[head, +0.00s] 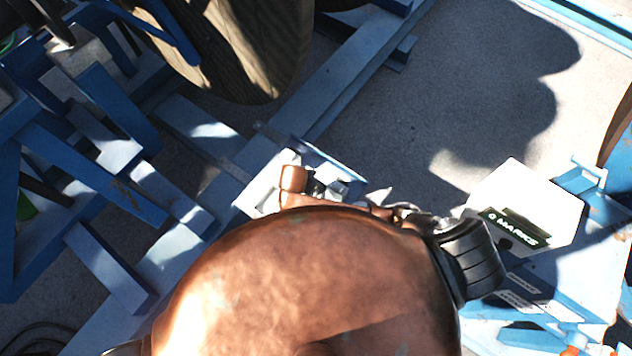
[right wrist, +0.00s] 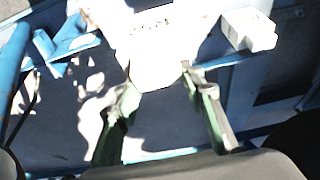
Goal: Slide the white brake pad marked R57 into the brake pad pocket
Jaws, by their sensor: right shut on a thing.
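In the right wrist view my right gripper (right wrist: 158,82) has its two greenish fingers on either side of the lower end of a white brake pad (right wrist: 153,48). It is shut on the pad and holds it out in front. Dark marking shows on the pad's face, too blurred to read. A smaller white block (right wrist: 248,30) sits on a blue beam to the right of the pad, apart from it. I cannot tell whether it belongs to the brake pad pocket. In the head view a large copper-coloured arm link of mine hides most of the work area. My left gripper is not in view.
Blue steel frame beams (head: 335,75) cross the head view, with a large wooden reel (head: 245,45) at the top. A white plate with a dark green label (head: 515,228) lies at the right. Bare, shadowed concrete floor (head: 440,100) shows between the beams.

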